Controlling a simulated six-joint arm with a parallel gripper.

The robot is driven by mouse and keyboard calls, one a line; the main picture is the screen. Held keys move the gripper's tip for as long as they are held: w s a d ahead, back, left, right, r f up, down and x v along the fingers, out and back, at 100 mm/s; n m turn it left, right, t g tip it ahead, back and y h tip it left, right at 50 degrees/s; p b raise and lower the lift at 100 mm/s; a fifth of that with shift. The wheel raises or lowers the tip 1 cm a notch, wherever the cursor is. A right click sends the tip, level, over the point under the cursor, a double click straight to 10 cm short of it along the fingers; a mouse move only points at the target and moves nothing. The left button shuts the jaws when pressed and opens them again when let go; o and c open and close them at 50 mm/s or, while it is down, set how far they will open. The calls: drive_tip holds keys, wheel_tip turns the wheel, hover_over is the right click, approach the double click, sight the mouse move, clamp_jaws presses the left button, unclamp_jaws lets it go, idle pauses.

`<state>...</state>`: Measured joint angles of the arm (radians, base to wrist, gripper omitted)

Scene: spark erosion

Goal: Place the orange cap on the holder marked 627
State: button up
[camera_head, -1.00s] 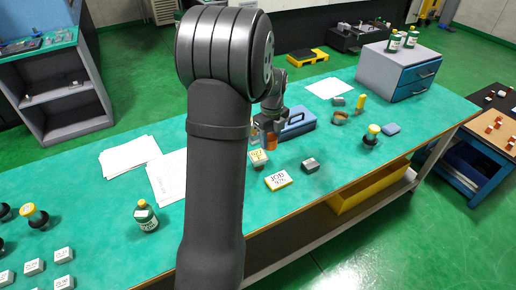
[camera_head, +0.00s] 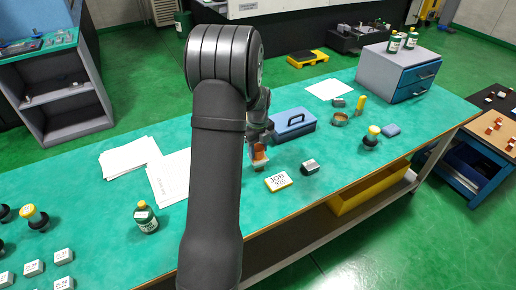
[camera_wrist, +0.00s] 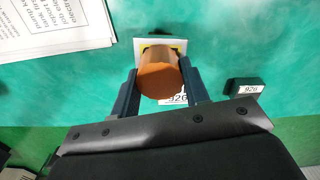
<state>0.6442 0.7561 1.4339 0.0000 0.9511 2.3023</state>
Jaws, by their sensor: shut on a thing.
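The orange cap (camera_wrist: 160,78) is between the two fingers of my gripper (camera_wrist: 159,66), which is shut on it. In the head view this holder (camera_head: 260,169) is directly under the cap. I cannot tell whether the cap touches it.
A blue case (camera_head: 293,124) stands behind. Papers (camera_head: 130,157) and a green bottle (camera_head: 145,217) are at left. Labelled blocks (camera_head: 34,268) sit at lower left.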

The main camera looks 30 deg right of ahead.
sight(258, 148)
drive_tip(key=o, duration=0.9)
drive_tip(key=shift+f, duration=0.15)
drive_tip(key=shift+o, duration=0.2)
wheel_tip(258, 148, up, 12)
drive_tip(key=shift+r, duration=0.2)
wheel_tip(258, 148, down, 12)
drive_tip(key=shift+f, duration=0.25)
drive_tip(key=shift+r, duration=2.15)
